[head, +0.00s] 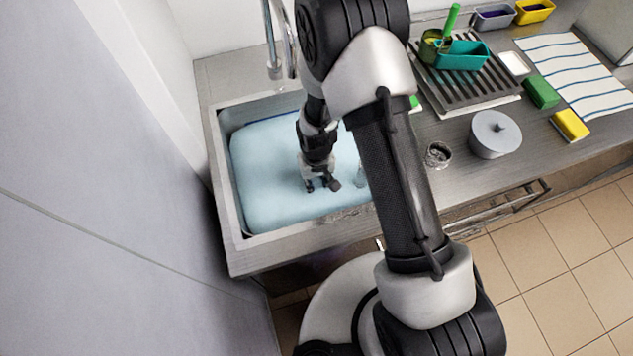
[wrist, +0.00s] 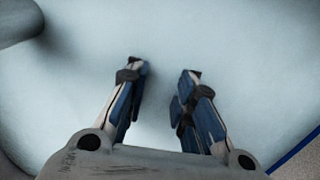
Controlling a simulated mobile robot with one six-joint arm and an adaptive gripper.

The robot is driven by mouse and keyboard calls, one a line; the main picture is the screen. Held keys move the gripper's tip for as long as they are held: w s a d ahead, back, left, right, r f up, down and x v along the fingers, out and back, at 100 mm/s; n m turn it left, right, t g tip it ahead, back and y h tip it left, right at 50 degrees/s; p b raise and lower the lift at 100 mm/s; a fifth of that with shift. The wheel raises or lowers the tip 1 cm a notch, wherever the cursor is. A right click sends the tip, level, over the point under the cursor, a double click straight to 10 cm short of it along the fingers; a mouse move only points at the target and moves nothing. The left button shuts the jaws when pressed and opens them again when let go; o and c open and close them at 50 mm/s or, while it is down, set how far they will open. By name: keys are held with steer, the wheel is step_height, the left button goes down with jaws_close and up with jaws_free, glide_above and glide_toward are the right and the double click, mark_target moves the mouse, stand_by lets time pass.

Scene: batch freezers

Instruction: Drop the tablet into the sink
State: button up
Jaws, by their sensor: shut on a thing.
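The sink (head: 232,221) is at the left of the counter in the head view and holds pale blue water. The same pale blue fills most of the wrist view around my fingers. My gripper (head: 322,187) points down over the middle of the sink, inside its rim as seen from above. In the wrist view my gripper (wrist: 164,75) shows two fingers with blue pads and a narrow gap between their tips. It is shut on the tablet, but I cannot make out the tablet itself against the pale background. Its exact height above the water is unclear.
A faucet (head: 275,45) stands at the sink's back edge. To the right are a drying rack (head: 455,93), a lidded grey pot (head: 495,135), a green block (head: 541,92), a yellow sponge (head: 570,125) and a striped towel (head: 580,75). A wall borders the sink's left.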

steer(key=shift+f+b, duration=0.35)
steer(key=shift+f, duration=0.15)
steer(key=o, duration=0.9)
steer(key=shift+r, duration=0.1)
step_height(320, 180, up, 13)
steer(key=p, duration=0.5)
step_height(320, 180, up, 11)
steer(key=t, duration=0.1)
glide_above(317, 186)
steer(key=d, duration=0.3)
steer(key=s+d+r+m+t, duration=0.1)
steer(key=s+d+r, duration=0.1)
steer(key=r, duration=0.4)
steer(key=s+d+r+m, duration=0.1)
steer(key=s+d+r, duration=0.1)
steer(key=r, duration=0.3)
steer(key=s+d+r+t, duration=0.1)
steer(key=s+d+r, duration=0.1)
steer(key=s+r, duration=0.2)
steer(key=s+d+r+m+t, duration=0.1)
steer(key=s+d+r, duration=0.2)
steer(key=s, duration=0.6)
step_height(317, 186, up, 2)
steer(key=shift+s+d+r+t, duration=0.15)
steer(key=shift+s+d+t, duration=0.05)
steer(key=shift+d+t, duration=0.1)
